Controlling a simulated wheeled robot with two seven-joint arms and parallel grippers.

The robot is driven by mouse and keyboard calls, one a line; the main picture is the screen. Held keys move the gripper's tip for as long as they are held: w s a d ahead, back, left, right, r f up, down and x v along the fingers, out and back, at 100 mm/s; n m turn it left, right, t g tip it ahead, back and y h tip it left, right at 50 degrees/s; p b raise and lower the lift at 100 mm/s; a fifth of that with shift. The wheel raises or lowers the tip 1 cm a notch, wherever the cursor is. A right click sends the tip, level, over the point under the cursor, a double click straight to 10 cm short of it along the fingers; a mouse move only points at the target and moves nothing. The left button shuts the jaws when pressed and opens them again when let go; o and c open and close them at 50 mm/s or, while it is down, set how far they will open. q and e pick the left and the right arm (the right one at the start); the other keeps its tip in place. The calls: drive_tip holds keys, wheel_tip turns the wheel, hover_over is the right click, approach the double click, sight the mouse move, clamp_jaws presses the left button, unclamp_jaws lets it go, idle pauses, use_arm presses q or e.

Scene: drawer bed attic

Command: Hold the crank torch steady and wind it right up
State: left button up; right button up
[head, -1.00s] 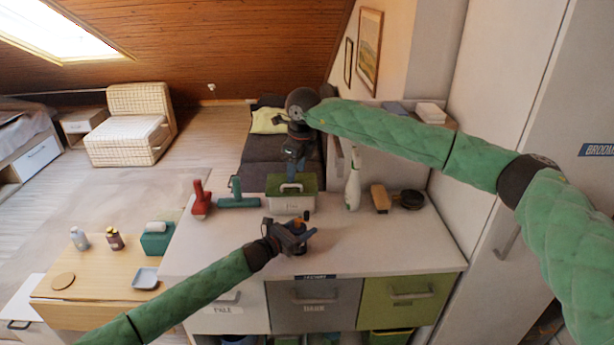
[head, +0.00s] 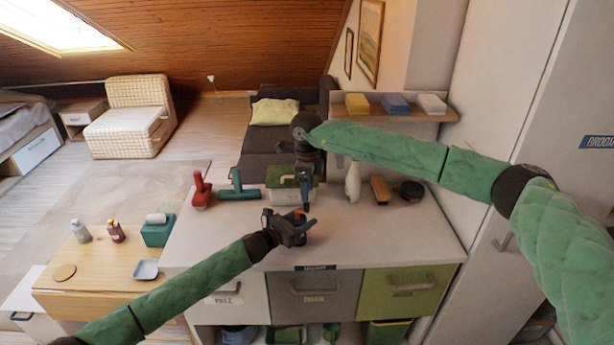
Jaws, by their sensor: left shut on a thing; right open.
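The crank torch (head: 300,214) is a small dark and orange thing above the white countertop, mostly hidden by my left gripper. Its crank is too small to make out. My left gripper (head: 301,228) comes in from the lower left and is shut on the torch. My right gripper (head: 306,207) is open and points down from behind, close above the torch. I cannot tell whether it touches the torch.
On the white countertop (head: 400,235), a green and white caddy (head: 283,196) stands behind the grippers. The front right is clear.

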sight(306, 207)
drive_tip(key=shift+f, duration=2.3)
drive_tip(key=shift+c, duration=0.2)
clamp_jaws()
